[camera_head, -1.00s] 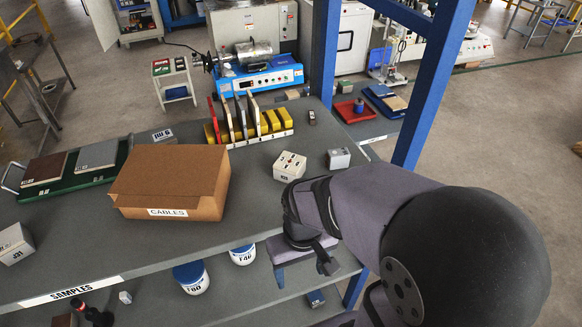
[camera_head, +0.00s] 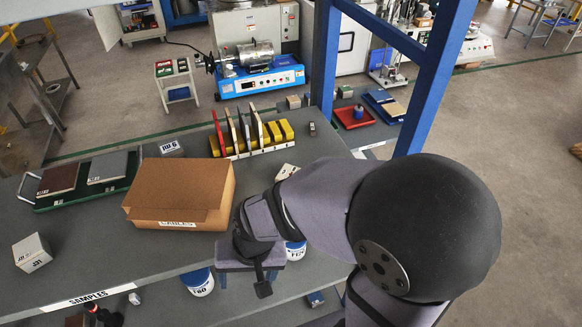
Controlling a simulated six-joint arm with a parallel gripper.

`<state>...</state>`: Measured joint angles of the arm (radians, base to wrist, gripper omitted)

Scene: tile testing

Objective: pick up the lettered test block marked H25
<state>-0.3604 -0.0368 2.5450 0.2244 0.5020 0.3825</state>
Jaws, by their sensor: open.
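No lettering that I can clearly read as H25 shows. A pale grey lettered block (camera_head: 32,252) stands at the left of the grey table; its marking is too small to read surely. Another grey block (camera_head: 171,148) stands behind the cardboard box, its lettering also unclear. A white block (camera_head: 286,172) behind the box's right side is mostly hidden by my arm. My gripper (camera_head: 263,284) is open, seen small and dark at the table's front edge, right of and in front of the box. It is apart from all of these blocks, and nothing shows between its fingers.
The cardboard box (camera_head: 180,188) marked CABLES stands mid-table. A green tray (camera_head: 88,200) with two tiles lies left of it; a yellow rack (camera_head: 250,152) stands behind. A blue post (camera_head: 436,70) rises at right. Tubs (camera_head: 199,284) are below the edge.

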